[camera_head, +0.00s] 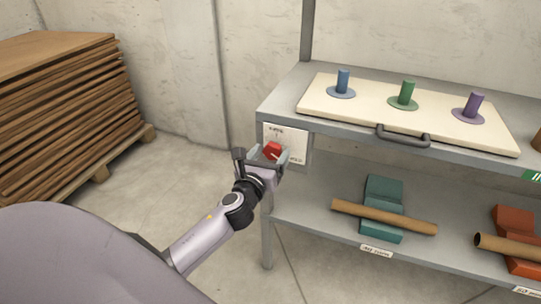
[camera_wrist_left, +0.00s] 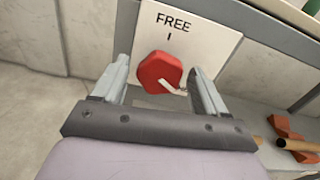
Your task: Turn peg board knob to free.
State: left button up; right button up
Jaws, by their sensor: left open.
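The red knob (camera_head: 272,150) sits on a white plate (camera_head: 298,146) at the left front corner of the shelf. In the left wrist view the knob (camera_wrist_left: 158,70) has a pale pointer (camera_wrist_left: 173,88) angled down and right, away from the FREE mark (camera_wrist_left: 172,26) at the top of the plate. My left gripper (camera_head: 268,156) is open at the knob, with one finger on each side of it. Whether the fingers touch it cannot be told. The cream peg board (camera_head: 350,107) lies on the top shelf with blue, green and purple pegs. My right gripper is out of view.
The peg board has a grey handle (camera_head: 403,136) at its front edge. Below, cardboard tubes rest on a teal holder (camera_head: 384,189) and an orange holder (camera_head: 513,226). Stacked brown sheets (camera_head: 62,105) stand on a pallet at left. The floor between is clear.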

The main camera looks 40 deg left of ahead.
pick_arm(q)
jog(key=shift+w, duration=0.2)
jog(key=c, duration=1.1)
jog(key=shift+o, duration=0.2)
